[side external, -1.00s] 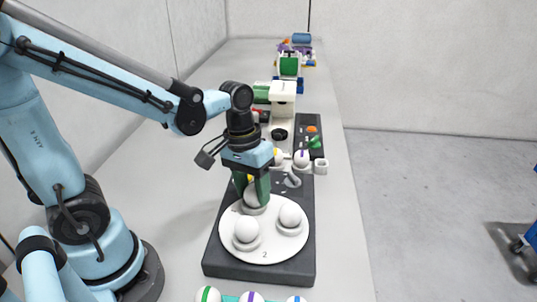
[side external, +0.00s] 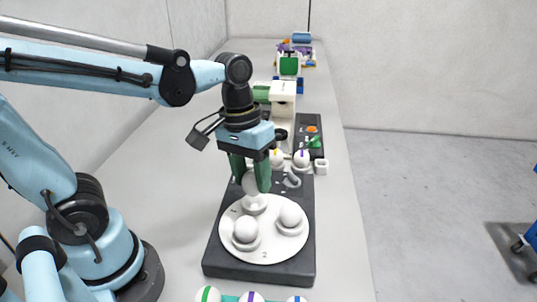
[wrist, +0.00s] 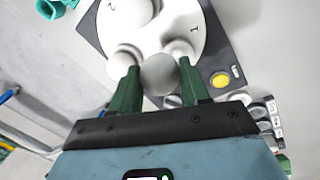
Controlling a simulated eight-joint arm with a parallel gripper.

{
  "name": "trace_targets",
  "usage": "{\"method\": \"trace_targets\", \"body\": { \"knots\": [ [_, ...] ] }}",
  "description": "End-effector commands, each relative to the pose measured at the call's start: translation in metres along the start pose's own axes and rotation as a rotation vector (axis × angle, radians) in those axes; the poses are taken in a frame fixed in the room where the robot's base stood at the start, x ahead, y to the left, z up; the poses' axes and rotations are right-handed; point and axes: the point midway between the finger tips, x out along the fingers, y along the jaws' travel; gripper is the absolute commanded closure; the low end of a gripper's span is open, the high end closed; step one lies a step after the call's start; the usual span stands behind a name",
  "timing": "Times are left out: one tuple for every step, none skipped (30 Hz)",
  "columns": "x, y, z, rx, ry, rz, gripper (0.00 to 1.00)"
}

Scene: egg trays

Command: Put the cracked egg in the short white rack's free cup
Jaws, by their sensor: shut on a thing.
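In the wrist view the held egg (wrist: 160,76) sits between the green fingertips. Two other white eggs, one at left (side external: 245,228) and one at right (side external: 290,214), rest in cups on the plate. I cannot make out a crack on any egg. I cannot clearly identify the short white rack or its free cup.
The plate sits on a dark base (side external: 225,262). Behind it stand a yellow-striped egg (side external: 277,157) and a purple-striped egg (side external: 302,158), close to a small white cup (side external: 321,166). Several striped eggs (side external: 207,295) line the front edge. Bare table lies along the right.

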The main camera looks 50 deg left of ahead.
Motion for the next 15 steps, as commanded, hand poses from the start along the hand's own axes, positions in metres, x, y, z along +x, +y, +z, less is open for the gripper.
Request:
{"method": "trace_targets", "body": {
  "knots": [
    [-0.006, 0.009, 0.011, 0.009, -0.001, 0.0, 0.65],
    [-0.01, 0.014, 0.017, 0.01, -0.001, 0.0, 0.65],
    [-0.014, 0.02, 0.024, 0.009, 0.0, 0.0, 0.65],
    [-0.018, 0.025, 0.029, 0.01, 0.0, 0.0, 0.65],
    [-0.021, 0.029, 0.035, 0.009, 0.0, 0.0, 0.65],
    [-0.025, 0.034, 0.041, 0.008, 0.0, 0.0, 0.65],
    [-0.028, 0.038, 0.045, 0.008, 0.0, 0.0, 0.65],
    [-0.03, 0.042, 0.049, 0.008, 0.0, 0.0, 0.65],
    [-0.033, 0.046, 0.053, 0.006, 0.0, 0.0, 0.65],
    [-0.035, 0.048, 0.057, 0.006, 0.0, -0.001, 0.65],
    [-0.037, 0.051, 0.06, 0.005, 0.0, -0.001, 0.65],
    [-0.04, 0.054, 0.063, 0.004, 0.0, -0.001, 0.65],
    [-0.041, 0.056, 0.065, 0.004, 0.001, -0.001, 0.65],
    [-0.042, 0.057, 0.067, 0.003, 0.001, -0.001, 0.65],
    [-0.044, 0.059, 0.069, 0.002, 0.001, -0.001, 0.65]
  ]
}}
